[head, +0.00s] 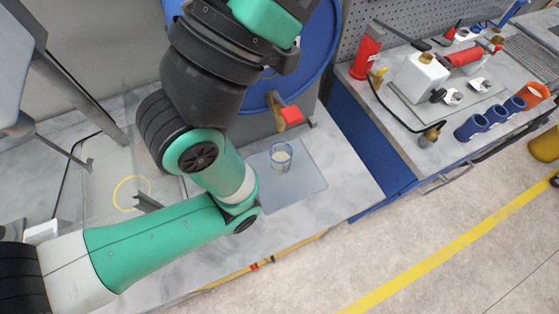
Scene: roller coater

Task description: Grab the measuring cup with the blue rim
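A clear measuring cup with a blue rim (281,157) stands upright on a translucent grey mat (312,187) on the marble-look bench. It holds something pale near its bottom. It stands below and left of a red-handled tap and just right of my green arm, apart from it. A yellow ring (131,193), apparently the rim of a clear vessel, shows at the left. A small dark piece (148,203) beside that ring may be a finger of my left gripper; the arm hides the rest. My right gripper is not in view.
A blue drum with the red tap (291,115) stands behind the cup. The bench edge lies in front of the mat. A second bench (420,165) at right carries bottles, blue cups (472,128) and tools. The floor between is clear.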

